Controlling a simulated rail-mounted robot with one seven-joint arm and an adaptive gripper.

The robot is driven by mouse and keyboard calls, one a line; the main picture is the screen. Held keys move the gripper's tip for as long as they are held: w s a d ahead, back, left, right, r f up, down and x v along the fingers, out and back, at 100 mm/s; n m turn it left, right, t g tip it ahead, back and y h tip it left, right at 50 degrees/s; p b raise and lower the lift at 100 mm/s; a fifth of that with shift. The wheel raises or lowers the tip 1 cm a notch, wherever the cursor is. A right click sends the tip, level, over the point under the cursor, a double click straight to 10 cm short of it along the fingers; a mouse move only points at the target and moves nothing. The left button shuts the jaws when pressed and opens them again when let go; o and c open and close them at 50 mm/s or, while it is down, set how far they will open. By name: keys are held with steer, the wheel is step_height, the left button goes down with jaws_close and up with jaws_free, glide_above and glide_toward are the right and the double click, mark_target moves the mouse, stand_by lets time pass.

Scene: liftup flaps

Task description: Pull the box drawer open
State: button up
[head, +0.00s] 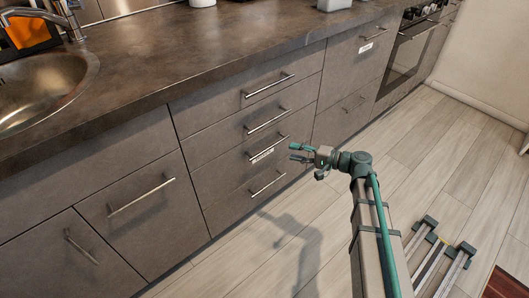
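A stack of grey-brown drawers stands in the middle of the head view, each with a metal bar handle. The third drawer down (224,178) carries a small white label (262,155) just below its handle (269,147); the label's text is too small to read, so I cannot tell whether it names the box drawer. This drawer looks closed, flush with its neighbours. My gripper (297,153) is in front of the stack, just right of that handle, with its fingers apart and nothing between them. I cannot tell how far it is from the drawer front.
A second white label (366,47) is on the upper front of the cabinet to the right. An oven (408,57) stands beyond it. The dark countertop (210,50) overhangs the drawers, with a sink (45,85) at left.

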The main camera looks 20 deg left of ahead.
mark_target(272, 147)
steer(key=a, duration=0.3)
steer(key=a+f+b, duration=0.1)
steer(key=a, duration=0.2)
steer(key=w+a+f+b, duration=0.1)
steer(key=a, duration=0.3)
jaws_close()
